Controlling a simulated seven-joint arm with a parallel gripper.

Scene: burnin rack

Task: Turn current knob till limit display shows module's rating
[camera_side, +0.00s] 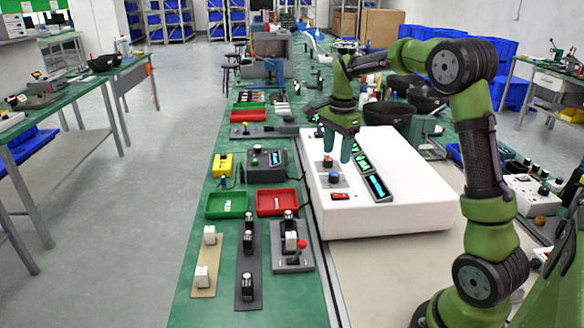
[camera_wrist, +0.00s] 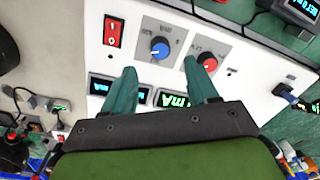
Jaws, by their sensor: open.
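The white power unit (camera_side: 420,190) carries a red knob (camera_side: 328,161) and a blue knob (camera_side: 334,178), each on a grey plate. The wrist view also shows the red knob (camera_wrist: 207,62) and the blue knob (camera_wrist: 160,47); I cannot read which is for current. Lit displays (camera_side: 377,187) run along the unit; in the wrist view my fingers partly cover them (camera_wrist: 172,100), and their values are unreadable. My gripper (camera_side: 339,158) is open and empty, pointing down close above the knobs. In the wrist view its fingertips (camera_wrist: 160,66) sit beside the blue and red knobs; contact is unclear.
A red rocker switch (camera_side: 340,196) is near the blue knob. A dark grey device with a lit display (camera_side: 275,158) stands left of the unit, behind a green tray (camera_side: 226,204) and a red tray (camera_side: 277,203). Fixtures with small modules (camera_side: 248,265) occupy the front bench.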

